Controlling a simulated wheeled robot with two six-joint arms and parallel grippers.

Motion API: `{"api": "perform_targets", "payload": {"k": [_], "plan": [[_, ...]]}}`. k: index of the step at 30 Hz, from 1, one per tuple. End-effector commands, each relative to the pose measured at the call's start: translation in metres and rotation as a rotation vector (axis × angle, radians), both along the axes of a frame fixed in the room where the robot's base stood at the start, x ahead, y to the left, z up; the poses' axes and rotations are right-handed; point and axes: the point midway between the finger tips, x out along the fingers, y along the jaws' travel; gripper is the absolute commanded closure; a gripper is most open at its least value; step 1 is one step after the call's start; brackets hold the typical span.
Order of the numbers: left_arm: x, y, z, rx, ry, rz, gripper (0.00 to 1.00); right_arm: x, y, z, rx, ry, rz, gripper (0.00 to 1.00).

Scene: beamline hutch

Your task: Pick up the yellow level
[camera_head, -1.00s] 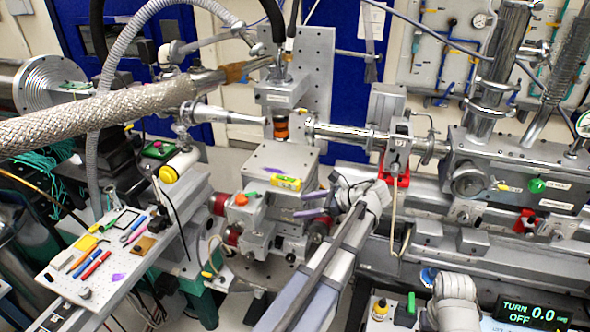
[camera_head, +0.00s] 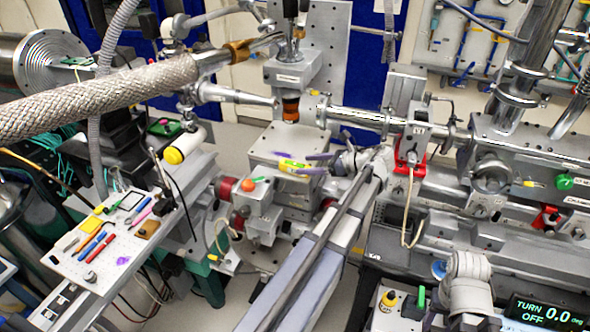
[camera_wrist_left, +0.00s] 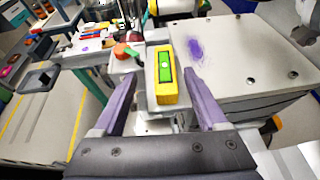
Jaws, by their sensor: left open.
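The yellow level (camera_head: 293,166), with a green vial window, lies on the grey metal block at the middle of the head view. In the left wrist view the level (camera_wrist_left: 166,84) lies lengthwise between my purple fingers. My left gripper (camera_head: 303,163) is open and empty, with its fingertips close to the level, one on each side. It also shows in the left wrist view (camera_wrist_left: 160,75). Gaps show between the fingers and the level; whether the tips are at its height is hard to tell. My right gripper is not in view.
An orange knob (camera_head: 248,184) sits just left of the level. A vertical column with an orange-brown tip (camera_head: 291,107) hangs above the block. A tool tray (camera_head: 75,268) stands at the left. A red-based stand (camera_head: 408,163) is to the right.

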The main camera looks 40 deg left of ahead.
Motion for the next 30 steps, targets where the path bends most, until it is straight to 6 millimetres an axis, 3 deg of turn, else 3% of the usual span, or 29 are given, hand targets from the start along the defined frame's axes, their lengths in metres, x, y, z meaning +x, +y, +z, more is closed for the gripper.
{"api": "perform_targets", "payload": {"k": [8,19,26,30], "plan": [[-0.001,0.010,-0.007,0.000,0.000,0.001,0.25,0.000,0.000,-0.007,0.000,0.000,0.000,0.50],[-0.006,0.051,-0.027,0.000,0.000,0.002,0.25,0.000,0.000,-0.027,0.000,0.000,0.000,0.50],[-0.005,0.053,-0.026,0.000,0.000,-0.001,0.25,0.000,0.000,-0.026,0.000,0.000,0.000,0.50],[-0.005,0.053,-0.026,0.000,0.000,-0.001,0.41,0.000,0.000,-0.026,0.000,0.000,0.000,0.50]]}}
